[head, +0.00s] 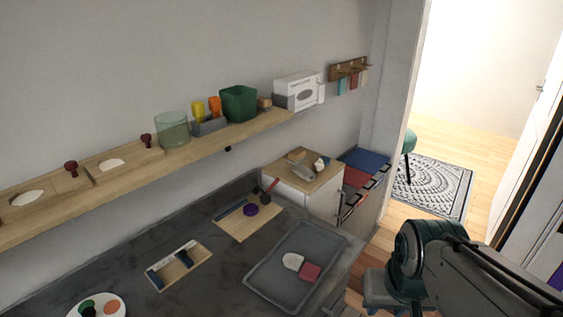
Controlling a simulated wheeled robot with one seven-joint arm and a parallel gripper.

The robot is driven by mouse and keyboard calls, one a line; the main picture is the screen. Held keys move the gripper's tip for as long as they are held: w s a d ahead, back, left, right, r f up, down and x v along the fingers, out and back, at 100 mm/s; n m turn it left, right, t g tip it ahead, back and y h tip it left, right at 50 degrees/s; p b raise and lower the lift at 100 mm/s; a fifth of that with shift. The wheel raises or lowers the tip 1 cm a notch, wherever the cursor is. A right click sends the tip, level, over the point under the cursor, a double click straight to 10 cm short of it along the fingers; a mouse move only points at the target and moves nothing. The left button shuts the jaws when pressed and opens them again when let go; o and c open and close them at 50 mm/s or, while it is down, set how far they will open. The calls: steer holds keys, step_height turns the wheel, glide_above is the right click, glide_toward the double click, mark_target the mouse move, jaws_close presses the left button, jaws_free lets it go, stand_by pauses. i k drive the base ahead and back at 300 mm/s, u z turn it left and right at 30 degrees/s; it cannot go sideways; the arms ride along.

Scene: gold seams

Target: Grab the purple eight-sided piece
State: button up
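A small dark purple piece (250,210) lies on a light wooden board (238,230) on the dark counter, near the wall in the middle of the head view. It is too small here for me to count its sides. A dark tool with a red handle (269,189) rests on the same board, just right of the purple piece. My arm shows at the lower right, well away from the board, but my gripper's fingers do not show.
A grey tray (262,284) holding a white piece (293,261) and a red piece (310,272) lies right of the board. A wooden box (180,264) and a white plate (79,309) lie left. A loaded shelf (130,178) runs above the counter.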

mark_target(249, 209)
steer(key=z, duration=1.65)
steer(key=i, duration=1.5)
steer(key=u, duration=3.75)
steer(key=i, duration=0.55)
steer(key=u, duration=0.1)
